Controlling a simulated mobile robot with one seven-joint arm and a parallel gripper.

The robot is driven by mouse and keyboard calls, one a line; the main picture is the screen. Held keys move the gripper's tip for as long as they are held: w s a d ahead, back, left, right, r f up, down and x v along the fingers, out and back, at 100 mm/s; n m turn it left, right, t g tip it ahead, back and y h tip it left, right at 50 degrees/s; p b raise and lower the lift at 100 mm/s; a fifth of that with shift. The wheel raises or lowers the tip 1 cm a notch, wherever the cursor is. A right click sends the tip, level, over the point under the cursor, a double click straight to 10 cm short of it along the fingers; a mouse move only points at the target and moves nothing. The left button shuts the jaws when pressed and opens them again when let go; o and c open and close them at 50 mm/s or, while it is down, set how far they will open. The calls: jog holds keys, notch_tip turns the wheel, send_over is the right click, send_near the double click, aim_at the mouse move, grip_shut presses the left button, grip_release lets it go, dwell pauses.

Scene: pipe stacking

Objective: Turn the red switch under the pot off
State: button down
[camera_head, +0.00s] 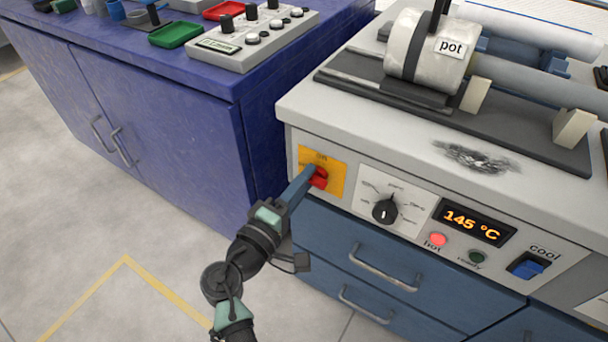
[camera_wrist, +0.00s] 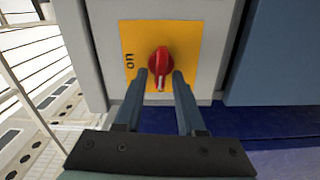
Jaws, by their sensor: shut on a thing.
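The red switch (camera_head: 320,172) is a knob on a yellow plate on the front panel, below the pot (camera_head: 428,50). In the wrist view the red switch (camera_wrist: 160,59) shows between my fingertips, with its white mark pointing down. The word "on" stands at the left of the plate (camera_wrist: 132,35). My gripper (camera_head: 312,180) reaches the knob from the lower left in the head view. Its two blue fingers (camera_wrist: 160,74) are shut on the knob, one on each side. The fingers hide part of the plate.
Right of the switch are a black dial (camera_head: 385,209), a display (camera_head: 474,222) reading 145 °C, a lit red "hot" lamp (camera_head: 438,239) and a blue "cool" switch (camera_head: 527,267). Drawer handles (camera_head: 385,268) jut out below. A blue cabinet (camera_head: 160,120) stands left; the floor before it is clear.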

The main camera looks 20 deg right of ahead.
jog(key=shift+f+n, duration=0.15)
jog(key=shift+n, duration=0.45)
jog(key=c, duration=0.9)
grip_release()
jog(key=shift+o, duration=0.2)
jog(key=p+v, duration=0.3)
jog(key=v, duration=1)
